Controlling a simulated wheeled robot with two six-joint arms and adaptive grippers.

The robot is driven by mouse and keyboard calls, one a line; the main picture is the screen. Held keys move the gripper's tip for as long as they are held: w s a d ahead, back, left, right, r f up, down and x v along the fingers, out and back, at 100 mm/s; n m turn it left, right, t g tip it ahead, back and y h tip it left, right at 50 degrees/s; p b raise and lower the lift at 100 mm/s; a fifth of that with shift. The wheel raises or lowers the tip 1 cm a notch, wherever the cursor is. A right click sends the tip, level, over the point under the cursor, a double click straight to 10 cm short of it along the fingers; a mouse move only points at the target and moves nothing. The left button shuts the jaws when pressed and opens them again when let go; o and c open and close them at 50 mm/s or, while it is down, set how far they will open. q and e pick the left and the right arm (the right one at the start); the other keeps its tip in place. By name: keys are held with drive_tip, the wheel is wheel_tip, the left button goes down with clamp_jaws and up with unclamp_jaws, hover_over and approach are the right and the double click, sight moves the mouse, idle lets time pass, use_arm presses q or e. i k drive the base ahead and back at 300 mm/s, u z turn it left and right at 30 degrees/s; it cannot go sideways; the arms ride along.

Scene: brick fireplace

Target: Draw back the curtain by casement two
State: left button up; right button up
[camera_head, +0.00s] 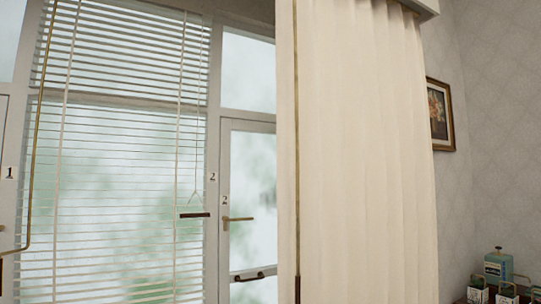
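A cream pleated curtain (368,160) hangs at the right of the windows, from near the top of the view past its bottom edge. Its left edge overlaps the right side of casement two (254,165). A thin brown rod (297,140) hangs along the curtain near its left edge. Casement two is a white-framed pane with a "2" label and a brass lever handle (237,219); a darker handle (252,277) sits lower on it. The casement looks shut. Neither of my grippers is in view.
A white slatted blind (120,170) covers the window to the left, with cords and a dark pull bar (195,215). A brass crank rod (35,130) hangs at far left. A framed picture (440,114) and a teal container (498,265) are at right.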

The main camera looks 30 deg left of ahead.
sight(357, 221)
drive_tip(key=u, duration=0.35)
drive_tip(key=k, duration=0.45)
drive_tip(key=z, duration=0.95)
drive_tip(key=i, duration=1.1)
drive_tip(key=u, duration=0.65)
